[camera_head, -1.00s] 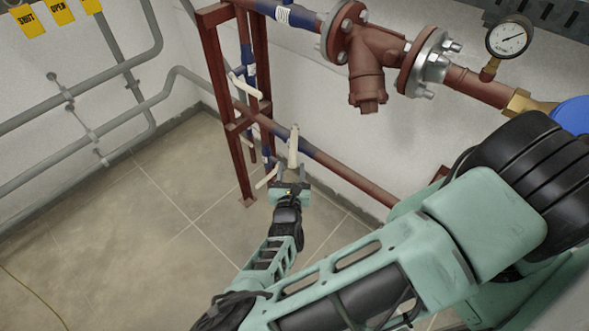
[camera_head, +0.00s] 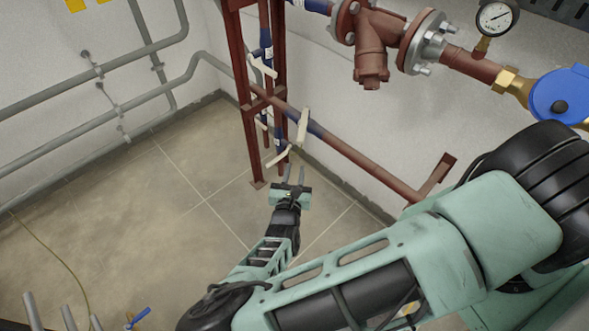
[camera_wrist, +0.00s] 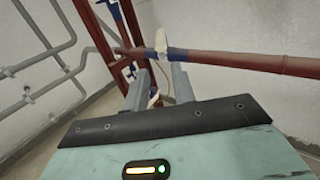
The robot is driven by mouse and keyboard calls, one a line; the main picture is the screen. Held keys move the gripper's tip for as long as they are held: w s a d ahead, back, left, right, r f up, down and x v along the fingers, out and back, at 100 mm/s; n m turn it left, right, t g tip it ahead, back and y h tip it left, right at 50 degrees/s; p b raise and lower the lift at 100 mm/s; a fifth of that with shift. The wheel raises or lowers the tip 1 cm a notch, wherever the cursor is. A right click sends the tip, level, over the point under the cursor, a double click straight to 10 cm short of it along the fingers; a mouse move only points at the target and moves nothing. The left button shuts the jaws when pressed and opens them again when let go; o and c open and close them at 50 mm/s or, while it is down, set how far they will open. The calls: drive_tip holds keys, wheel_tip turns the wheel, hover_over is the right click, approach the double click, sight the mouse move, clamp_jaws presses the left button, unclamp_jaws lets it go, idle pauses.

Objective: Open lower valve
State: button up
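Several valves with white lever handles sit on the red and blue pipes by the red frame; which one is the lower valve is not labelled. The lowest handle (camera_head: 280,155) slants near the frame's foot. Another handle (camera_head: 302,127) stands upright on the horizontal pipe, and it shows in the wrist view (camera_wrist: 161,40). My gripper (camera_head: 294,174) is open just in front of and below these handles. In the wrist view, the open fingers (camera_wrist: 160,75) have a low white handle (camera_wrist: 154,99) showing between them, beyond the gripper. No contact is clear.
The red frame (camera_head: 251,130) stands left of my gripper. A red horizontal pipe (camera_head: 360,160) runs right along the wall. Grey pipes (camera_head: 130,110) line the left wall.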

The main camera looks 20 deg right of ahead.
drive_tip(key=w+a+f+m+h+b, duration=0.1)
drive_tip(key=w+a+f+m+b, duration=0.2)
drive_tip(key=b, duration=0.3)
drive_tip(key=shift+w+a+f+m, duration=0.25)
drive_tip(key=shift+w+a+m, duration=0.1)
drive_tip(key=shift+m, duration=0.15)
clamp_jaws()
drive_tip(key=w+a+m+g+h+b, duration=0.45)
drive_tip(key=w+m+b, duration=0.45)
drive_tip(key=m+b, duration=0.4)
drive_tip(key=m+g+h+b, duration=0.2)
drive_tip(key=m+g+b, duration=0.5)
drive_tip(key=m+b, duration=0.3)
approach(304, 123)
drive_tip(key=w+d+f, duration=0.1)
drive_tip(key=w+f, duration=0.1)
drive_tip(key=w, duration=0.2)
drive_tip(key=shift+s+d+r, duration=0.15)
drive_tip(key=shift+s+d, duration=0.4)
drive_tip(key=shift+d, duration=0.3)
drive_tip(key=shift+s+d+r, duration=0.15)
drive_tip(key=shift+s+d, duration=0.35)
drive_tip(key=shift+d, duration=0.35)
